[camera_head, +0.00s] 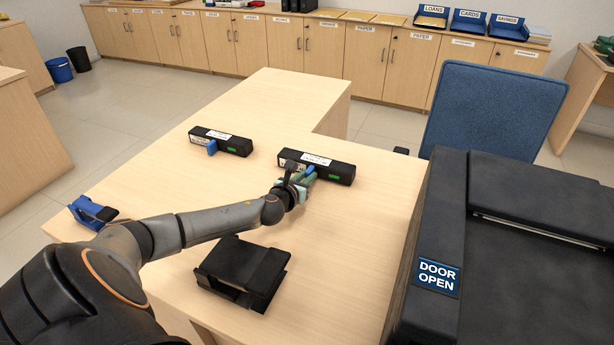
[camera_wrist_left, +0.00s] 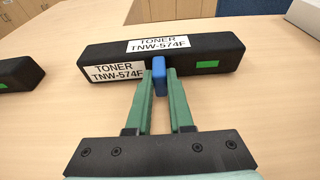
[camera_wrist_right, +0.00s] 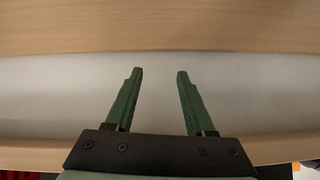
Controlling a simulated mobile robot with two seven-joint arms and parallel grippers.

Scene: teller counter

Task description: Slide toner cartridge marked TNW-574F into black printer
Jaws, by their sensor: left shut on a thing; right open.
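The black toner cartridge marked TNW-574F (camera_head: 335,171) lies on the desk; its label and green patch show clearly in the left wrist view (camera_wrist_left: 190,60). My left gripper (camera_head: 308,176) is shut on the cartridge's blue tab (camera_wrist_left: 159,78), with its green fingers on either side. The cartridge appears to rest on the desk. The black printer (camera_head: 540,240) stands at the right with a "DOOR OPEN" sign (camera_head: 437,276); its opening is not visible. My right gripper (camera_wrist_right: 158,75) is open and empty in the right wrist view, and is not visible in the head view.
A second black cartridge (camera_head: 222,141) with a blue tab lies left of the held one. A black stand-like holder (camera_head: 242,272) sits near the front of the desk. A blue-and-black object (camera_head: 92,212) is at the left edge. A blue chair (camera_head: 493,108) stands behind the printer.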

